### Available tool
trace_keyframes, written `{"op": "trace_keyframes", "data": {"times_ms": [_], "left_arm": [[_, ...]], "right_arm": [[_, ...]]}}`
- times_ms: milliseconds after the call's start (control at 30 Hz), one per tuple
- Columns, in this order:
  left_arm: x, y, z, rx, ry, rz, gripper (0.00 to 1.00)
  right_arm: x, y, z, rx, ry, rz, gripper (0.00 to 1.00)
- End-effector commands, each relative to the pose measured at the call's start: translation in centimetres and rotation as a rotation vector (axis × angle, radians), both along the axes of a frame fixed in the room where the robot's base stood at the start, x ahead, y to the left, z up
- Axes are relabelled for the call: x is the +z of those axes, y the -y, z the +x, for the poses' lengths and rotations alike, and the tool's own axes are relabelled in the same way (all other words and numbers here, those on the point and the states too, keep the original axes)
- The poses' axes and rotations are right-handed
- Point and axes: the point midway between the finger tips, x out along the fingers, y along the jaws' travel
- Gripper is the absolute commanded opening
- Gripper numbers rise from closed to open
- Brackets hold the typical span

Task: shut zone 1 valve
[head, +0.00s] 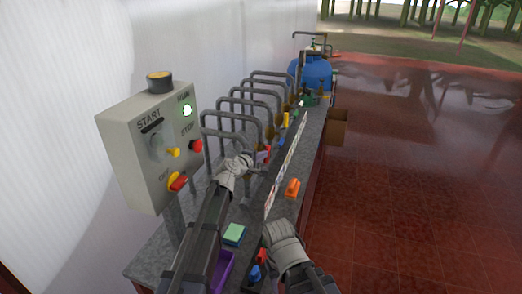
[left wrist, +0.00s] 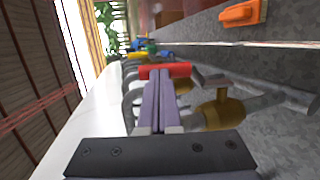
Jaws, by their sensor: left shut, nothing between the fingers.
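Zone labels are too small to read. My right gripper (head: 283,233) is low over the bench front; its fingers are not clear.
A control box (head: 147,150) with buttons and a red-yellow switch stands left. Further pipes with yellow and blue handles recede along the bench to a blue tank (head: 314,72). An orange object (head: 292,188), a green sponge-like block (head: 234,235) and a purple tray (head: 222,272) are nearby. The right floor is clear.

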Motion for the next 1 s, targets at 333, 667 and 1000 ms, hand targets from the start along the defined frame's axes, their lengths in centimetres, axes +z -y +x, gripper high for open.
{"op": "trace_keyframes", "data": {"times_ms": [333, 667, 1000], "left_arm": [[0.2, 0.8, 2.9, 0.004, -0.23, 0.077, 0.0], [-0.5, 1.2, 4.3, 0.005, -0.233, 0.076, 0.0], [-0.6, 1.4, 4.7, 0.005, -0.232, 0.076, 0.0]], "right_arm": [[5.0, 0.0, 0.0, -0.003, 0.0, 0.001, 0.5], [4.3, 0.0, 0.0, -0.002, 0.0, 0.001, 0.5], [4.2, 0.0, 0.0, -0.002, 0.0, 0.001, 0.5]]}}
